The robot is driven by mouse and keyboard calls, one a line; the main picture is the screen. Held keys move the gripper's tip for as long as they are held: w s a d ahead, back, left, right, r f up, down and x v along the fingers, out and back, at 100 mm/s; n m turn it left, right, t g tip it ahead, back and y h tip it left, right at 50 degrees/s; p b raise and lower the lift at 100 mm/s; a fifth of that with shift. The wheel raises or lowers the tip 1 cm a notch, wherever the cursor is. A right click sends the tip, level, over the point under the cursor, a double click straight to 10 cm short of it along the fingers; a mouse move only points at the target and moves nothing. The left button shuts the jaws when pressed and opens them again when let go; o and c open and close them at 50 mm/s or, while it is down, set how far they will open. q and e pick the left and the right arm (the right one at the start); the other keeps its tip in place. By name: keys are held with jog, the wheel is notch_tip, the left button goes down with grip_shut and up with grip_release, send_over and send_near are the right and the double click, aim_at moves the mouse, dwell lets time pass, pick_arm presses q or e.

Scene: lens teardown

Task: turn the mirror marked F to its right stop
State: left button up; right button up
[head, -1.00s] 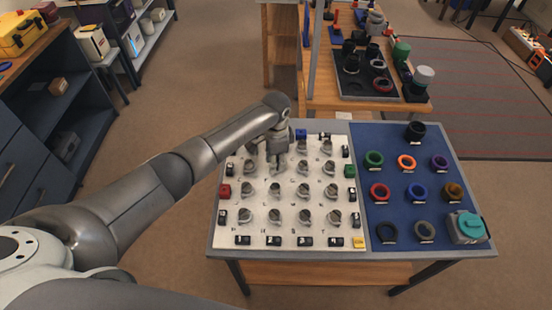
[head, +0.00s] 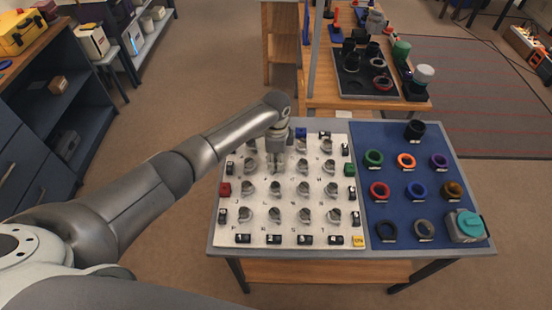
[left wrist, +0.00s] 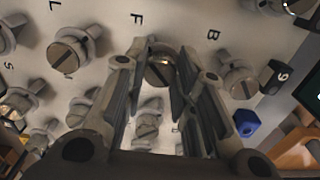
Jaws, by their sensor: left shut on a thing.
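The mirror marked F (left wrist: 160,71) shows in the left wrist view as a round metal knob-like piece on the white board (head: 262,232), with the black letter F beside it. My left gripper (head: 276,171) reaches down onto the board's upper part in the head view. In the left wrist view its two fingers (left wrist: 162,90) stand on either side of this mirror and are shut on it. The fingers hide part of the mirror, so I cannot tell its exact angle or its stop. My right gripper is not in view.
Several similar mirrors stand close around in rows, including one by B (left wrist: 240,82) and one by L (left wrist: 66,55). A blue block (head: 300,132) sits at the board's far edge. A blue mat (head: 394,155) with several rings lies to the right.

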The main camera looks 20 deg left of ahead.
aim_at(276, 162)
pick_arm(q)
jog(key=o, duration=1.1)
jog(key=shift+c, duration=0.2)
jog(key=shift+r, duration=0.15)
notch_tip(276, 162, up, 12)
jog(key=shift+s+f, duration=0.1)
jog(key=shift+f, duration=0.1)
